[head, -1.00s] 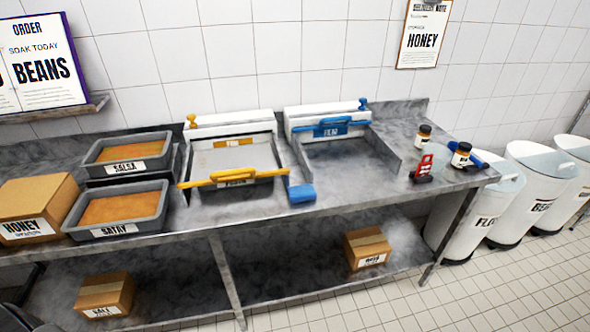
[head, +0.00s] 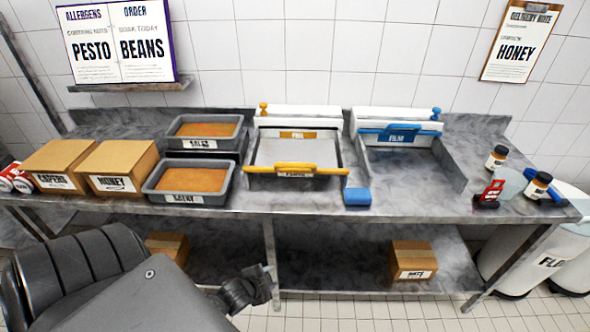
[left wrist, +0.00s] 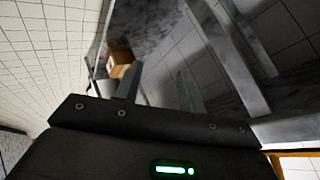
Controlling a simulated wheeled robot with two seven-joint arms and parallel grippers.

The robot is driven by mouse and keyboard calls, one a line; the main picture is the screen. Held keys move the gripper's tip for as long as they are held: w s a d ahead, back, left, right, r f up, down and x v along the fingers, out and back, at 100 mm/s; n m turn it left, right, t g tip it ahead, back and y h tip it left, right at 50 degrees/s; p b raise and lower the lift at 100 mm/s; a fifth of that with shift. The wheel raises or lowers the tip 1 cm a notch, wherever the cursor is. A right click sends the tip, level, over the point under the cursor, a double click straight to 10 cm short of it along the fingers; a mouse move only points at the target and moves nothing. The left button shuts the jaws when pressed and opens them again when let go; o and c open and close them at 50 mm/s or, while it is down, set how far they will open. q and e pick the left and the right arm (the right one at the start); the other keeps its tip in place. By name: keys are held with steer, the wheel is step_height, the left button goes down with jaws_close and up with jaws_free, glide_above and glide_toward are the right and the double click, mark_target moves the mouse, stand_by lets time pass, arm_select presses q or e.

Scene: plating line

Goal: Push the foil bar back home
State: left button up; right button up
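The foil bar (head: 296,170) is a long yellow bar with a raised grip and a label. It lies across the front end of the foil dispenser (head: 258,150), near the counter's front edge. A yellow foil label (head: 298,135) is at the dispenser's back. My left gripper (head: 262,286) is below the counter's front edge, apart from the bar, with its arm coming in from the lower left. In the left wrist view its two fingers (left wrist: 157,88) stand apart with nothing between them. My right gripper is not in view.
The film dispenser to the right has its blue bar (head: 402,134) at the back. A blue block (head: 357,197) lies just right of the foil bar's end. Trays (head: 188,198) and boxes (head: 118,168) stand left. A lower shelf (head: 335,262) holds boxes.

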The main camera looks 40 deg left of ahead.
arm_select(q)
steer(key=w+a+r+m+t, duration=0.2)
steer(key=w+r, duration=0.1)
steer(key=r, duration=0.3)
steer(key=w+a+r+m+t, duration=0.2)
steer(key=r, duration=0.4)
steer(key=w+a+r+m+t+h, duration=0.1)
steer(key=w+r+m+t, duration=0.1)
steer(key=r, duration=0.4)
steer(key=shift+w+a+m+p, duration=0.4)
steer(key=shift+w, duration=0.4)
steer(key=m+t+h, duration=0.3)
steer(key=m+t, duration=0.1)
steer(key=m, duration=0.3)
glide_toward(295, 166)
steer(key=p+x, duration=0.1)
steer(key=x, duration=0.2)
steer(key=p+x, duration=0.1)
steer(key=x, duration=0.2)
steer(key=p+x, duration=0.1)
steer(key=x, duration=0.2)
steer(key=shift+w+a+f+p, duration=0.1)
steer(key=shift+w+a+p, duration=0.2)
steer(key=shift+p, duration=0.05)
steer(key=shift+w+d, duration=0.15)
steer(key=shift+w, duration=0.4)
jaws_close()
